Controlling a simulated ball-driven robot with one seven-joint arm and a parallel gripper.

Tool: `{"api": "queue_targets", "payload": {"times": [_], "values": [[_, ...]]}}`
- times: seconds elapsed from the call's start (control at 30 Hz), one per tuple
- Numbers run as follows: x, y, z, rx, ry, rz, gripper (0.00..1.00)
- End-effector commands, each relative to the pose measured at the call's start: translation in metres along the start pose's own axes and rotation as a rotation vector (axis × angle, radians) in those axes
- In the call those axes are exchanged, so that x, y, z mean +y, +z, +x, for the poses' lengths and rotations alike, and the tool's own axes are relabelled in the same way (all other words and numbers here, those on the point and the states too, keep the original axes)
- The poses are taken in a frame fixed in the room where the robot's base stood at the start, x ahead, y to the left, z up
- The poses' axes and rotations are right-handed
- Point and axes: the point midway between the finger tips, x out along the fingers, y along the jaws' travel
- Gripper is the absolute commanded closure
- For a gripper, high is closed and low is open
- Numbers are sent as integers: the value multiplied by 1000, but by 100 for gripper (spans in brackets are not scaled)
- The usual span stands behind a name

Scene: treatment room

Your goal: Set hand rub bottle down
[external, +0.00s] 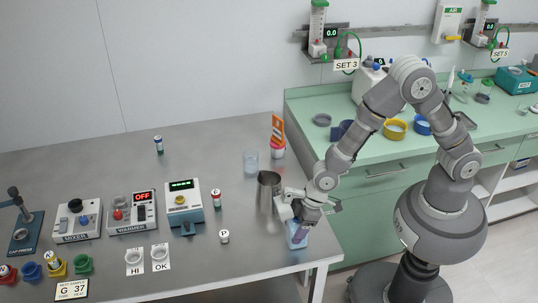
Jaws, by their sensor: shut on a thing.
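My gripper (302,216) is shut on the hand rub bottle (297,238), which looks pale blue with a purple part. The bottle is below the gripper near the right front corner of the steel table (200,275). Its top is hidden by the gripper. It looks roughly upright, with its base on or just above the table top; I cannot tell which.
A clear glass (250,162) and an orange-and-white item (278,138) stand behind. A small vial (224,236) is to the left. A green counter (350,165) adjoins at right. The table's front right is mostly clear.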

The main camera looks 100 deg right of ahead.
Motion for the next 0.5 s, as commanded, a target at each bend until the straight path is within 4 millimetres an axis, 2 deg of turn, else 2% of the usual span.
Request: {"api": "queue_targets", "payload": {"times": [0.33, 0.37, 0.43, 0.5], "values": [[0, 1, 3, 3, 0, 0, 81], [0, 1, 2, 2, 0, 0, 27], [0, 0, 2, 2, 0, 0, 11], [0, 0, 2, 2, 0, 0, 8]]}}
